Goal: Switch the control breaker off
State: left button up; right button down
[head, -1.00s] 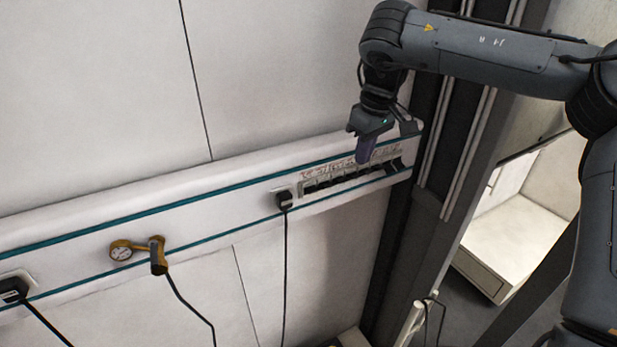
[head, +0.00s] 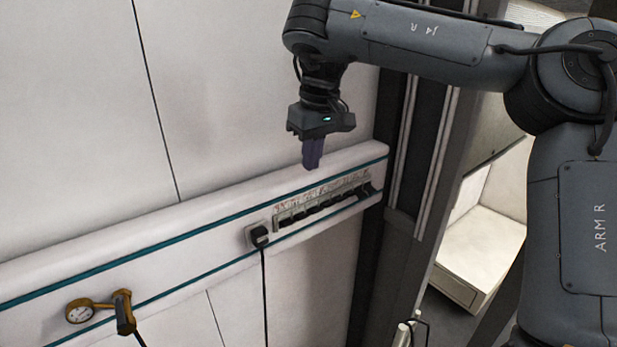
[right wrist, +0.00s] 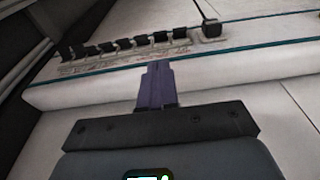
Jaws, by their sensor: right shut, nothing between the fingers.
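The breaker row (head: 322,203) is a line of several black switches under a strip of labels, set in the white wall rail. It also shows in the right wrist view (right wrist: 128,45). Which switch is the control breaker cannot be told, as the labels are too small to read. My right gripper (head: 312,166) is shut and empty, its purple fingers pointing down above the row, apart from the switches. In the right wrist view the fingers (right wrist: 156,72) point toward the row across the rail's edge. My left gripper is not in view.
A black plug (head: 259,236) with a hanging cable sits left of the breaker row. A dark post (head: 385,190) stands close to the row's right end.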

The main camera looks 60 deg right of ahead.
jog(key=b, duration=0.1)
send_near(304, 215)
jog(key=f, duration=0.2)
jog(key=f+p, duration=0.1)
jog(key=f, duration=0.1)
jog(key=w+f+p, duration=0.1)
jog(key=f, duration=0.2)
jog(key=shift+d, duration=0.15)
jog(key=shift+r, duration=0.1)
